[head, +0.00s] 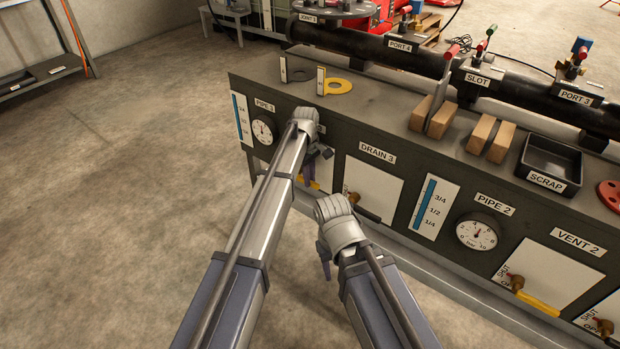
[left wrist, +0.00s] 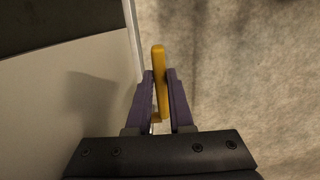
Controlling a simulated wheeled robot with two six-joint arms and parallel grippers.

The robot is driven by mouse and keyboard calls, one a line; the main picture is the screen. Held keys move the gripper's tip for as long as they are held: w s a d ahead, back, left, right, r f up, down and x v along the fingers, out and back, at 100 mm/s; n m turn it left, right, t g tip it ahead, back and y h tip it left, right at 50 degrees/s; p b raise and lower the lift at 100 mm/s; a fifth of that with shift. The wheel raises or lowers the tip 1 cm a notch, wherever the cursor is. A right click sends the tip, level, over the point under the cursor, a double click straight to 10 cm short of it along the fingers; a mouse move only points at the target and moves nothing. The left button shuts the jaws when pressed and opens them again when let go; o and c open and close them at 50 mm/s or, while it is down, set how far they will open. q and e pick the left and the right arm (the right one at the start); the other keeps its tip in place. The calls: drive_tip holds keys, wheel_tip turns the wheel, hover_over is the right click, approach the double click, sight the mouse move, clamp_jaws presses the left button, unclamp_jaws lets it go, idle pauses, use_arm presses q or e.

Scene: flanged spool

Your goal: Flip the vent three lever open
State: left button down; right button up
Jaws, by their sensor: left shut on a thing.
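The vent three lever is a yellow bar (left wrist: 159,62) in the left wrist view, lying between the purple fingers of my left gripper (left wrist: 161,88). Its end sticks out past the fingertips. In the head view only a bit of the yellow lever (head: 308,184) shows below my left gripper (head: 312,165), at the bench front between PIPE 3 and DRAIN 3. My left arm hides most of its white plate and label. My left gripper is shut on the lever. My right gripper (head: 324,259) hangs in front of the bench, below DRAIN 3; its jaw gap is not clear.
The bench front carries the PIPE 3 gauge (head: 263,130), the DRAIN 3 plate (head: 372,190), the PIPE 2 gauge (head: 476,234) and the VENT 2 plate (head: 545,275). On top are wooden blocks (head: 482,134) and a black scrap tray (head: 549,160). The floor at left is clear.

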use_arm(q)
drive_tip(key=shift+w+a+r+g+h, duration=0.25)
drive_tip(key=shift+r+g+h, duration=0.2)
drive_tip(key=shift+h, duration=0.15)
drive_tip(key=shift+w+a+r+g+h, duration=0.2)
drive_tip(key=shift+r+g+h, duration=0.2)
drive_tip(key=shift+h, duration=0.2)
drive_tip(key=shift+w+a+r+g+h+b, duration=0.2)
drive_tip(key=shift+a+r+g+h, duration=0.15)
drive_tip(key=shift+g+h, duration=0.25)
drive_tip(key=shift+w+a+r+g+h+b, duration=0.15)
drive_tip(key=shift+a+r+g+h+b, duration=0.1)
drive_tip(key=shift+r+g+h, duration=0.35)
drive_tip(key=shift+f, duration=0.1)
drive_tip(key=c, duration=0.8)
unclamp_jaws()
